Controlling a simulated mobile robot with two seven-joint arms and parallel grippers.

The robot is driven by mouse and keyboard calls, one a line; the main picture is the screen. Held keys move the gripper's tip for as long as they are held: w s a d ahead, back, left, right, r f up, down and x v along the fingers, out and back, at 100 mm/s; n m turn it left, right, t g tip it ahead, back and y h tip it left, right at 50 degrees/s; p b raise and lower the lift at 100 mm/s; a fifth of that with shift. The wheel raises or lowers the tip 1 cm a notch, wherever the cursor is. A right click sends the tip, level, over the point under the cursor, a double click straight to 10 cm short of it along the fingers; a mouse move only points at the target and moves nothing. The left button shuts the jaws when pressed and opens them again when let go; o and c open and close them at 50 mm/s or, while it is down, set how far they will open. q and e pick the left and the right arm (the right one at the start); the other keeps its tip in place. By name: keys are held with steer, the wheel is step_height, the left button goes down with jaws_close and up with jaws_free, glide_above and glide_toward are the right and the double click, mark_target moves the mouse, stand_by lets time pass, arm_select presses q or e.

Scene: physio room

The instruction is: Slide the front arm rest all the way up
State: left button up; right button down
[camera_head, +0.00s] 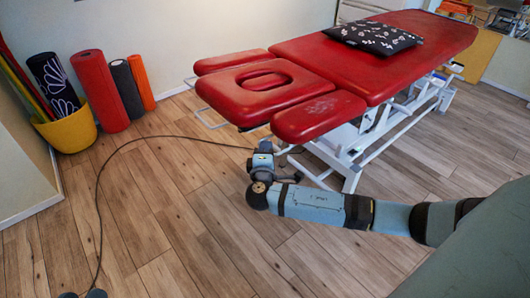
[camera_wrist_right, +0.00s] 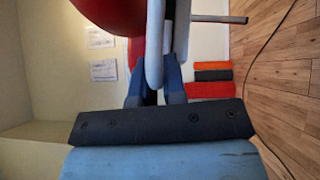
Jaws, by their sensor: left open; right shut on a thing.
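The front arm rest (camera_head: 318,117) is a red padded block at the near end of the red treatment table. It sits lower than the main cushion. My right gripper (camera_head: 264,146) comes in from the right, just below the arm rest's left end. In the right wrist view, its blue fingers (camera_wrist_right: 156,92) are shut on a grey metal tube (camera_wrist_right: 155,45) beside a red pad (camera_wrist_right: 108,12). Where the tube joins the pad is hidden. The matching far arm rest (camera_head: 231,62) lies past the head pad (camera_head: 264,92).
A black patterned pillow (camera_head: 373,37) lies on the main cushion (camera_head: 340,72). A white metal frame (camera_head: 345,155) stands beneath. A black cable (camera_head: 98,190) curves over the floor. Rolled mats (camera_head: 98,88) and a yellow bucket (camera_head: 70,130) stand at left. The floor at centre left is mostly clear.

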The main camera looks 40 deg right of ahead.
arm_select(q)
steer(key=shift+a, duration=0.1)
arm_select(e)
steer(key=shift+w+r, duration=0.1)
steer(key=shift+r, duration=0.35)
steer(key=c, duration=1.2)
jaws_free()
arm_select(q)
steer(key=shift+r, duration=0.1)
arm_select(e)
steer(key=shift+s+a, duration=0.25)
steer(key=shift+s, duration=0.1)
arm_select(q)
steer(key=f+p, duration=0.1)
steer(key=a+f+g+y, duration=0.1)
steer(key=f, duration=0.1)
steer(key=f+g+y+p, duration=0.1)
steer(key=f, duration=0.1)
steer(key=shift+s+a+f+p, duration=0.15)
steer(key=shift+a+p, duration=0.2)
steer(key=shift+a, duration=0.05)
arm_select(e)
steer(key=v, duration=1.3)
arm_select(q)
steer(key=shift+r, duration=0.25)
arm_select(e)
steer(key=shift+f, duration=0.1)
